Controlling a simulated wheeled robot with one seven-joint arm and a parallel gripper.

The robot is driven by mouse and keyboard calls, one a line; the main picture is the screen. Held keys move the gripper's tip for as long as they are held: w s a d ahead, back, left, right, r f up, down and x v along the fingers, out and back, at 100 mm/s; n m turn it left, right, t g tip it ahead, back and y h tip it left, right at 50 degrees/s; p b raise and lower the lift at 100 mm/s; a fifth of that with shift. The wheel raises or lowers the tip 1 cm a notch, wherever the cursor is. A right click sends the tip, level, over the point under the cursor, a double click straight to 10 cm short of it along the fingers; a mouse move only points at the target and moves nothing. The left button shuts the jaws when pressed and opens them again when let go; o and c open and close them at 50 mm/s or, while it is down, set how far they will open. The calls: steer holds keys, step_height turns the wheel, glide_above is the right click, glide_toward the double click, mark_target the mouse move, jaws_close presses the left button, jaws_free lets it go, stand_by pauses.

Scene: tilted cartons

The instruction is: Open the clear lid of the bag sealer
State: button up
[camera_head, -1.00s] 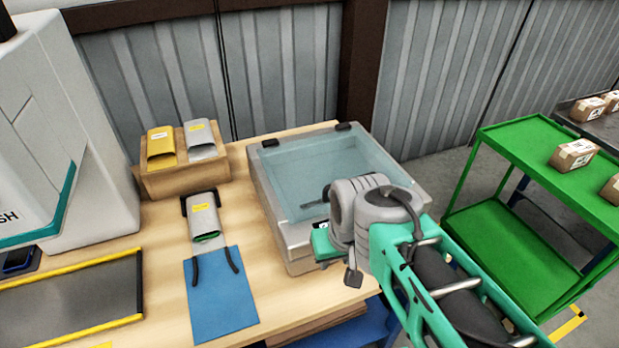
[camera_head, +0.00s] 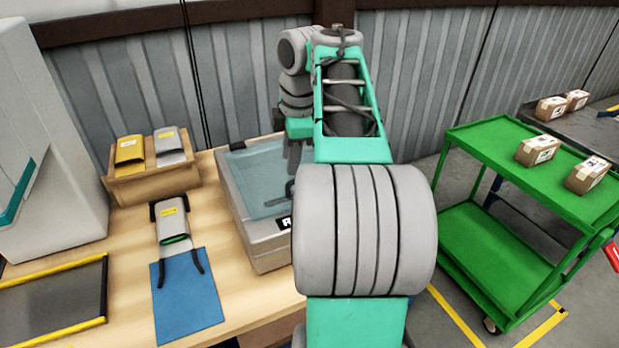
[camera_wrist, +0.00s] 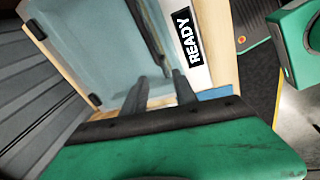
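The bag sealer (camera_head: 262,250) is a grey box on the wooden bench, partly hidden behind my arm. Its clear bluish lid (camera_head: 250,180) lies down flat over the top. A dark lid handle (camera_head: 289,191) shows near the front edge; in the wrist view the handle (camera_wrist: 150,38) runs beside the READY label (camera_wrist: 193,45). My gripper (camera_head: 293,158) is over the lid, close to the handle. In the wrist view my gripper's two dark fingers (camera_wrist: 159,78) stand apart with a gap between them. Whether they touch the handle or lid I cannot tell.
A cardboard bin (camera_head: 150,183) with yellow and grey pouches stands left of the sealer. A grey pouch (camera_head: 173,228) and a blue mat (camera_head: 187,295) lie in front of it. A green cart (camera_head: 500,240) with cartons stands to the right.

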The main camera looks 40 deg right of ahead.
steer(key=s+d+n, duration=0.2)
steer(key=d, duration=0.4)
steer(key=b+x, duration=0.6)
steer(key=x, duration=0.1)
steer(key=shift+w, duration=0.1)
steer(key=shift+r, duration=0.1)
jaws_close()
stand_by(0.7)
